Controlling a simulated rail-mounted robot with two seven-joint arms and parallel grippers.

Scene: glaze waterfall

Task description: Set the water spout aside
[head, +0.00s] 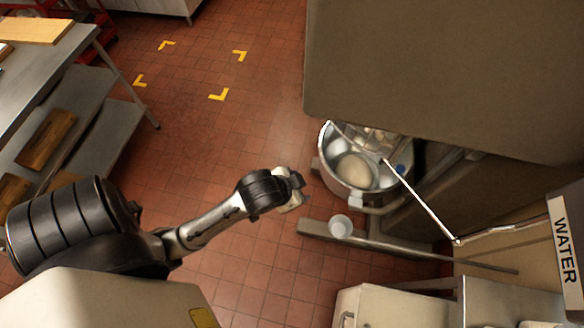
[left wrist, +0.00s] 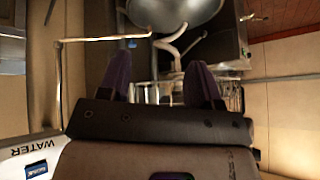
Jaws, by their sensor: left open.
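The water spout (head: 422,202) is a thin metal pipe that slants from the wall side by the WATER sign (head: 566,250) up to the right side of the mixing bowl (head: 326,165). In the left wrist view the spout (left wrist: 105,39) runs level across the upper left, beyond the fingers, and bends down at its left end. My left gripper (head: 297,190) is left of the bowl, apart from the spout. In the left wrist view my left gripper (left wrist: 160,82) has its dark fingers spread with nothing between them. My right gripper is not in view.
The metal bowl holds something pale and round. A large grey-brown housing (head: 440,80) covers the upper right. A white cup (head: 340,226) is below the bowl, by a metal base bar (head: 318,230). A steel table (head: 50,75) stands at left. Open tiled floor lies between.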

